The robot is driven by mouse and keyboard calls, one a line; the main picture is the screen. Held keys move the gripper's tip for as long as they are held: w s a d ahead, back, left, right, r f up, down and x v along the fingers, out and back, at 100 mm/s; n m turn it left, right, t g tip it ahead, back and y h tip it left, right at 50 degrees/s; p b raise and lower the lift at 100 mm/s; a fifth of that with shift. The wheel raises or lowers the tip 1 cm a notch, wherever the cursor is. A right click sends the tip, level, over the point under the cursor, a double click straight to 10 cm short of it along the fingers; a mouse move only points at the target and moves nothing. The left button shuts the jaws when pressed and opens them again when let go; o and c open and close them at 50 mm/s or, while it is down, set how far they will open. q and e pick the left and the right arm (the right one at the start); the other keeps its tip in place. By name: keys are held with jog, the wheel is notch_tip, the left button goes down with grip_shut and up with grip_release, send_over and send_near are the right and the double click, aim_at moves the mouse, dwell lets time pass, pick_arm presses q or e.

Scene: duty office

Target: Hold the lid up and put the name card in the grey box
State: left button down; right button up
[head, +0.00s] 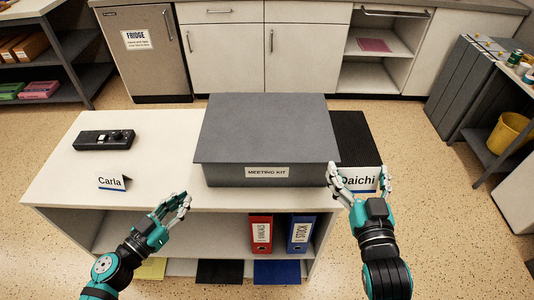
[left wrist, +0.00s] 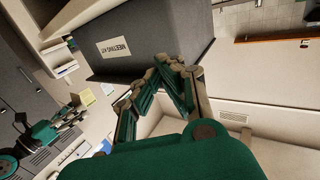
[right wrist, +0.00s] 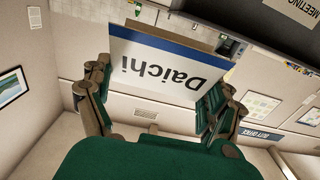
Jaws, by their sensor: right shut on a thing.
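The grey box (head: 265,175), labelled "MEETING KIT", stands on the white counter with its flat grey lid (head: 265,125) down. It also shows in the left wrist view (left wrist: 155,40). My right gripper (head: 361,178) is shut on the white "Daichi" name card (head: 359,180), right of the box's front corner. In the right wrist view the card (right wrist: 165,68) sits between the fingers, held across its width. My left gripper (head: 186,200) is at the counter's front edge, left of and in front of the box. Its fingertips (left wrist: 163,66) meet with nothing between them.
A "Carla" name card (head: 112,183) and a black device (head: 104,140) stand on the counter's left part. A black mat (head: 352,140) lies right of the box. Red (head: 261,233) and blue (head: 300,233) binders stand on the shelf below. The counter left of the box is mostly clear.

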jog(key=shift+r, duration=0.15)
notch_tip(320, 180, up, 2)
jog(key=shift+p, duration=1.2)
jog(key=shift+r, duration=0.25)
pick_arm(q)
jog(key=w+d+r, duration=0.3)
jog(key=w+d, duration=0.3)
jog(key=w, duration=0.2)
jog(key=shift+d+h, duration=0.15)
jog(key=shift+h, duration=0.15)
